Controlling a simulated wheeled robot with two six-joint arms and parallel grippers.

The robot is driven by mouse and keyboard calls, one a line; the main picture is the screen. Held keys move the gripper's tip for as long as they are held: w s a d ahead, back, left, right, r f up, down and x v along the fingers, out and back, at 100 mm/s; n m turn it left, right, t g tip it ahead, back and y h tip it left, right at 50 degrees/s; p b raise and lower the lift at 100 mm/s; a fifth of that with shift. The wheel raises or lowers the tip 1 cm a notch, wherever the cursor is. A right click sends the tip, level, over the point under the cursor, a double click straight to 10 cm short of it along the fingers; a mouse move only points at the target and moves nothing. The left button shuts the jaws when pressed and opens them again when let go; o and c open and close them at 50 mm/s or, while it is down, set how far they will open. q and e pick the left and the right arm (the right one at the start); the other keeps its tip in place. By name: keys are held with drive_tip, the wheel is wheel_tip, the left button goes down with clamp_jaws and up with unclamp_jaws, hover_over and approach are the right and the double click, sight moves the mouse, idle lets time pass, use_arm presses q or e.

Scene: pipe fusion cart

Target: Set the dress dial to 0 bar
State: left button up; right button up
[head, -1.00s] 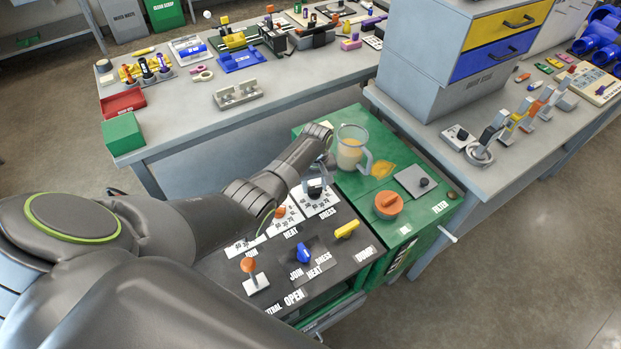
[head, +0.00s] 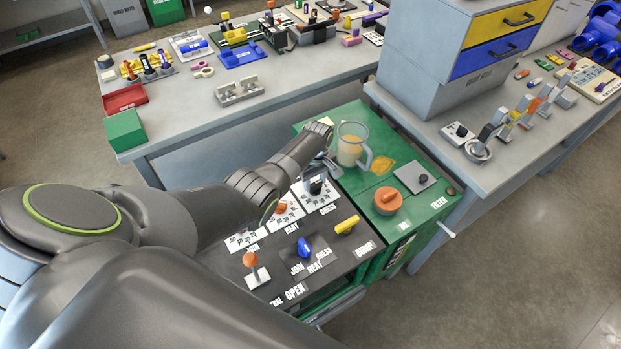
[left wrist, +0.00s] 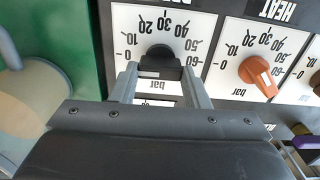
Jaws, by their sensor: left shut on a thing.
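The dress dial is a white plate (head: 329,199) with a black knob (head: 315,184), at the back right of the row of dials on the dark panel. In the left wrist view its black knob (left wrist: 160,62) sits between the two fingers of my left gripper (left wrist: 160,76). The scale reads 0 at the left through to 60 at the right, with "bar" below. My left gripper (head: 326,165) is shut on the knob. The knob's exact reading is hard to make out. My right gripper is not in view.
The heat dial with an orange knob (left wrist: 257,75) is just beside. A blue knob (head: 304,248), a yellow handle (head: 347,225) and an orange-topped lever (head: 250,263) stand in front. A jug (head: 351,144) stands close behind on the green top (head: 405,212).

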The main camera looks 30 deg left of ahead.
sight(314, 184)
use_arm(q)
drive_tip(key=shift+s+d+f, duration=0.1)
drive_tip(key=shift+s+f, duration=0.1)
drive_tip(key=shift+s, duration=0.05)
drive_tip(key=o, duration=0.7)
drive_tip(key=shift+o, duration=1.4)
drive_tip(key=shift+r, duration=0.1)
drive_tip(key=shift+w, duration=0.1)
drive_tip(key=shift+r, duration=0.15)
drive_tip(key=shift+w+r, duration=0.1)
drive_tip(key=shift+r, duration=0.1)
wheel_tip(314, 184, up, 17)
drive_tip(key=shift+f, duration=0.1)
